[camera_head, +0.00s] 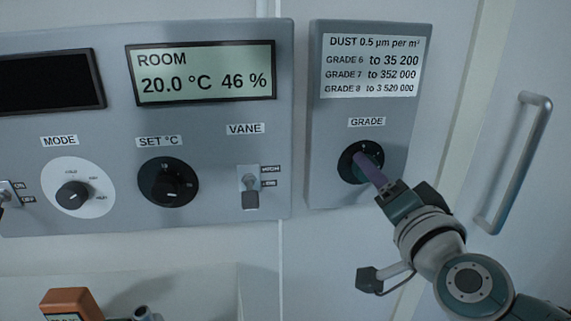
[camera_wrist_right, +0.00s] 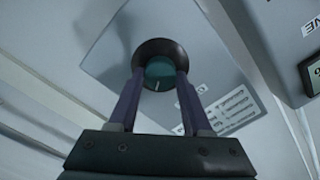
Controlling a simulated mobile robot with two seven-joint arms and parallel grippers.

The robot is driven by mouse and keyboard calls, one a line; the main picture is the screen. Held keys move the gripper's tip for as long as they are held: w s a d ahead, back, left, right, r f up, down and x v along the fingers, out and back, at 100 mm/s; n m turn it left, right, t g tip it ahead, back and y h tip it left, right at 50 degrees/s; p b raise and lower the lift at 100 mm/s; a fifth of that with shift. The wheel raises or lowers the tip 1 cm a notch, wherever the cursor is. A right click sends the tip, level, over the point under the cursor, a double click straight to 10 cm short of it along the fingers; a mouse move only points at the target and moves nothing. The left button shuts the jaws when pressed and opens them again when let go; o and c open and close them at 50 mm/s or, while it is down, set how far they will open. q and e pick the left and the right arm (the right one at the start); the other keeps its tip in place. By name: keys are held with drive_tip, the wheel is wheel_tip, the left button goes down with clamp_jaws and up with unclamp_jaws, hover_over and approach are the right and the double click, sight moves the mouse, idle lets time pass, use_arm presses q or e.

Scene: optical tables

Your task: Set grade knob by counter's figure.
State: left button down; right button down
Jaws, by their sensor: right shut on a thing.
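The grade knob (camera_head: 347,165) sits on a dark round dial low on the grey panel at the right of the wall. My right gripper (camera_head: 368,167) has its purple fingers at the knob, shut on it and hiding part of it. In the right wrist view the knob (camera_wrist_right: 159,70) shows a teal face with a short white mark between the fingers (camera_wrist_right: 160,88). An orange device (camera_head: 68,301), perhaps the counter, stands at the bottom left. Its display is cut off by the picture's edge, so I cannot read a figure.
A label (camera_head: 371,66) above the knob lists grades 6, 7 and 8 with dust limits 35 200, 352 000 and 3 520 000. A wider control panel (camera_head: 215,120) to the left carries other knobs and switches. A door handle (camera_head: 518,160) stands out at the right.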

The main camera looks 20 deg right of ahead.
drive_tip(key=m+b, duration=0.2)
drive_tip(key=m, duration=0.9)
drive_tip(key=shift+f+m, duration=0.15)
drive_tip(key=shift+m, duration=0.15)
idle(0.4)
drive_tip(key=shift+c, duration=1.7)
unclamp_jaws()
